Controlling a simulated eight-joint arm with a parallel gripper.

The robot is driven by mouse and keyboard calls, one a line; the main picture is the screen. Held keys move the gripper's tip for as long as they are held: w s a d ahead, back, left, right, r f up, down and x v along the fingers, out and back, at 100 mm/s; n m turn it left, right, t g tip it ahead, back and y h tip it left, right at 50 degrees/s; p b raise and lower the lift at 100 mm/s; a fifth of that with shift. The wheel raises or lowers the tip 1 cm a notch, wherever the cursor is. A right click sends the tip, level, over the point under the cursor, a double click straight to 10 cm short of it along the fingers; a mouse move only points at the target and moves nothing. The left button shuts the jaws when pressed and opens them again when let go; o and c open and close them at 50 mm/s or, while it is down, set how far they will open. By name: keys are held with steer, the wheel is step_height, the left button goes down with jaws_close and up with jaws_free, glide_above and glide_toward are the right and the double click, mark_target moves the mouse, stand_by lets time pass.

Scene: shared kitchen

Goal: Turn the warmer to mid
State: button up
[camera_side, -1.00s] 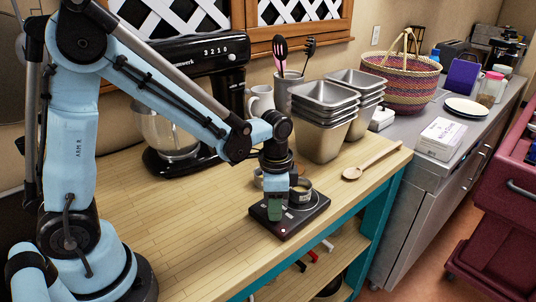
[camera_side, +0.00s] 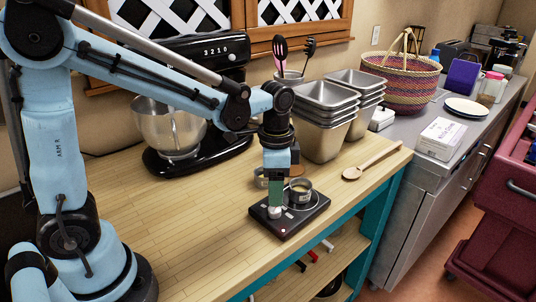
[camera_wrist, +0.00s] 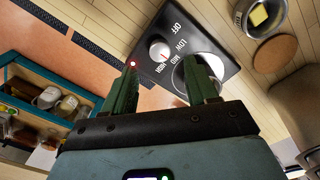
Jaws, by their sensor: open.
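The warmer is a flat black plate (camera_side: 289,225) at the front edge of the wooden counter. Its pale round knob (camera_wrist: 160,52) sits among the printed words OFF, LOW, MID and HIGH; it also shows in the side view (camera_side: 274,212). A small red mark on the knob faces the MID and HIGH side; which word it meets is too small to tell. A red light (camera_wrist: 132,64) shows near one corner. My gripper (camera_wrist: 161,67) is open, its green fingers apart with the knob seen between them. In the side view my gripper (camera_side: 276,200) points down just above the knob.
A small metal pot (camera_side: 301,190) stands on the warmer, close beside my gripper and partly behind a finger in the wrist view. A bowl with yellow contents (camera_wrist: 259,15) and a round cork mat (camera_wrist: 275,53) lie behind. A wooden spoon (camera_side: 371,162) rests right. Counter left is clear.

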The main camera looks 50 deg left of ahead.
mark_target(271, 209)
step_height(271, 209, up, 7)
steer(key=shift+f, duration=0.2)
stand_by(0.4)
steer(key=s+a+f+n+t, duration=0.1)
steer(key=s+a+n+t, duration=0.2)
steer(key=s+n+t, duration=0.3)
steer(key=shift+s+a+n+t, duration=0.35)
steer(key=shift+n+t, duration=0.25)
steer(key=shift+n, duration=0.3)
